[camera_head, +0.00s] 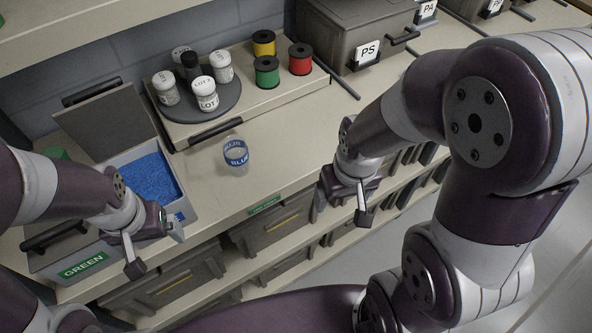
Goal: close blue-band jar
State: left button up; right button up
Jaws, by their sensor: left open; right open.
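The blue-band jar (237,156) is a small clear jar with a blue band lettered BLUE. It stands on the bench, right of the bin of blue pellets, and I see no lid on it. My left gripper (156,250) is open and empty at the front of that bin, left of and nearer than the jar. My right gripper (342,208) is open and empty near the bench's front edge, to the right of the jar. Neither gripper touches the jar. No loose lid for it is clearly visible.
The bin (187,206) has a raised grey lid (105,122) and a GREEN label. Behind the jar, a round turntable (197,108) holds several white-capped jars and a black one. Green, yellow and red spools (301,60) stand beside it. Bench around the jar is clear.

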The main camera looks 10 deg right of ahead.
aim_at(234, 147)
jog(key=z, duration=1.3)
jog(key=u, duration=1.3)
jog(key=i+l+u, duration=0.1)
jog(key=l, duration=0.3)
jog(key=i+l+u, duration=0.1)
jog(key=l, duration=0.3)
jog(key=i+l+u, duration=0.15)
jog(key=l, duration=0.3)
jog(key=i+l+u, duration=0.1)
jog(key=l, duration=0.35)
